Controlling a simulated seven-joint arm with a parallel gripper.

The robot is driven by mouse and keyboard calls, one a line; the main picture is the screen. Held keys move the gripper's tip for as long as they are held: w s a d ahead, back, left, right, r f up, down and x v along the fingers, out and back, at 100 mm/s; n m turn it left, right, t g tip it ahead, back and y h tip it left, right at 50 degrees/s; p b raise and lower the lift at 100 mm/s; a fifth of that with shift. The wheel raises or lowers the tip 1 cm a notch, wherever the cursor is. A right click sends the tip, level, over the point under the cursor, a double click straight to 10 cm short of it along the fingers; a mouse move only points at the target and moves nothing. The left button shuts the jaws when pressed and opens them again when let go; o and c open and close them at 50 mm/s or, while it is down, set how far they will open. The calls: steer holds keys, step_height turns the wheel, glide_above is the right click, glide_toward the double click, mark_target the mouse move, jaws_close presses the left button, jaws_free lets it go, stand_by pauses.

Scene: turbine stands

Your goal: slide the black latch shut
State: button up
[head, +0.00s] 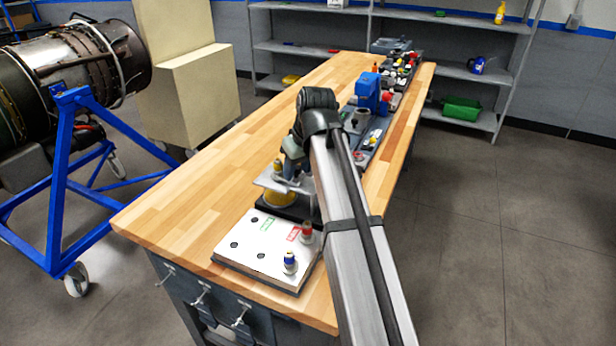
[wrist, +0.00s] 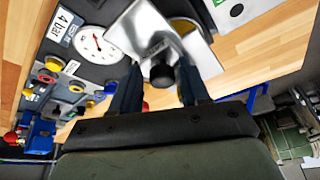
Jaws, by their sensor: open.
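A black rounded knob (wrist: 162,75), which looks like the latch's handle, shows in the wrist view against a grey metal plate (wrist: 128,32). My gripper (wrist: 159,64) is open, with one finger on each side of the knob. I cannot tell whether either finger touches it. In the head view my gripper (head: 292,172) is low over the bench at the metal plate (head: 272,183), above a yellow round part (head: 279,198). My arm hides much of this spot, and the latch cannot be made out there. How far the latch is slid cannot be told.
A white board (head: 246,245) with a red-topped peg (head: 306,231) and a blue-topped peg (head: 290,260) lies close in front. A pressure gauge (wrist: 95,42) and coloured knobs sit beside the plate. A blue device (head: 370,92) stands behind. The bench's left side is clear.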

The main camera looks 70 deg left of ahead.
steer(key=shift+s+d+f, duration=0.2)
steer(key=shift+o, duration=0.8)
steer(key=shift+r, duration=0.1)
steer(key=shift+v, duration=1.45)
steer(key=v, duration=0.4)
steer(key=shift+w+a, duration=0.15)
